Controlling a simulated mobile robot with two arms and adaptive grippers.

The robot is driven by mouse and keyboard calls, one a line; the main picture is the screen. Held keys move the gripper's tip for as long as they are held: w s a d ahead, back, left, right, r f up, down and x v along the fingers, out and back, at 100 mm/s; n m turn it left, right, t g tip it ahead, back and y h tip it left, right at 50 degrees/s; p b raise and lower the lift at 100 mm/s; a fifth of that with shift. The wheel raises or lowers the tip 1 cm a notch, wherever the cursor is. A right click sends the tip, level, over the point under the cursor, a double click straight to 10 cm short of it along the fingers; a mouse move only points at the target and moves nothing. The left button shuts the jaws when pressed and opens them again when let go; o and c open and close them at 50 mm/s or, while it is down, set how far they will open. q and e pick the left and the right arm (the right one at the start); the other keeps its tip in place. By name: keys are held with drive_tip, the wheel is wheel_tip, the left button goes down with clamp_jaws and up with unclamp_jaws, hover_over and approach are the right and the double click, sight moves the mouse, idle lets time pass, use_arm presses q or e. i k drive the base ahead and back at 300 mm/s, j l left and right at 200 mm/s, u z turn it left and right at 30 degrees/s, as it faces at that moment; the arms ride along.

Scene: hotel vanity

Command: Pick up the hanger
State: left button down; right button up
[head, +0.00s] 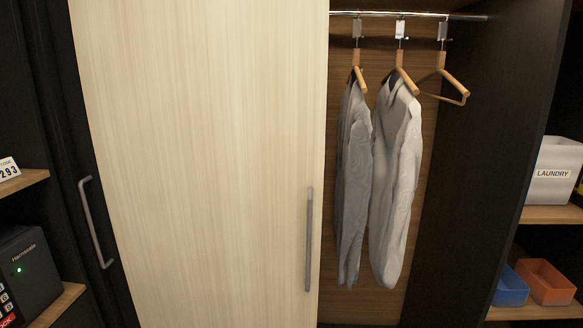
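An empty wooden hanger (454,84) hangs at the right end of a metal rail (460,17) in the open part of the wardrobe. To its left hangs a second hanger (404,75) with a light grey shirt (396,180) on it. A third hanger (358,75) with a darker grey shirt (353,180) hangs further left, close to the pale sliding door's edge. The empty hanger's arms overlap nothing at the right, and its left part lies near the light shirt's hanger. Neither of my grippers shows in the head view.
A pale wood door (205,160) with a vertical handle (309,240) covers the left of the wardrobe. A dark side panel (500,150) bounds the right. Right shelves hold a laundry bin (555,185), a blue box (509,288) and an orange box (550,288). A black safe (35,270) stands at left.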

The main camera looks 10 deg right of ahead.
sight(441, 57)
drive_tip(key=i+l+z, duration=0.1)
drive_tip(key=i+z, duration=0.2)
drive_tip(key=i, duration=0.35)
drive_tip(key=i+z, duration=0.3)
drive_tip(key=i, duration=0.3)
